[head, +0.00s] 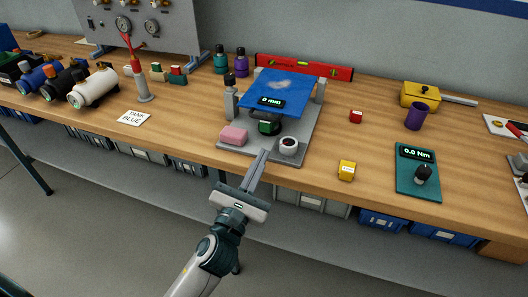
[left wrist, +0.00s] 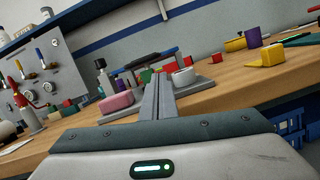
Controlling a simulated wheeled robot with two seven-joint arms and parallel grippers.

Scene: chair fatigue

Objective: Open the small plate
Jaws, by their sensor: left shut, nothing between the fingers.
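A blue plate (head: 277,86) with a pale patch sits tilted on posts above a grey base (head: 310,136). A dark display reading "0 mm" (head: 271,102) shows at its front edge. Beneath the plate is a dark green block (head: 268,124). A pink block (head: 233,134) and a white round piece with a dark centre (head: 289,145) stand on the base's front part. My left gripper (head: 264,153) is shut and empty, its fingertips close to the base's front edge, between these two. In the left wrist view the fingers (left wrist: 160,76) point between the pink block (left wrist: 117,103) and the white piece (left wrist: 184,77).
A yellow block (head: 347,170), a teal board reading "0.0 Nm" (head: 405,182) and a purple cup (head: 416,116) are to the right. A red level (head: 303,67) lies behind. Several cylinders (head: 95,87) and a gauge panel (head: 135,22) stand left. The bench front is mostly clear.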

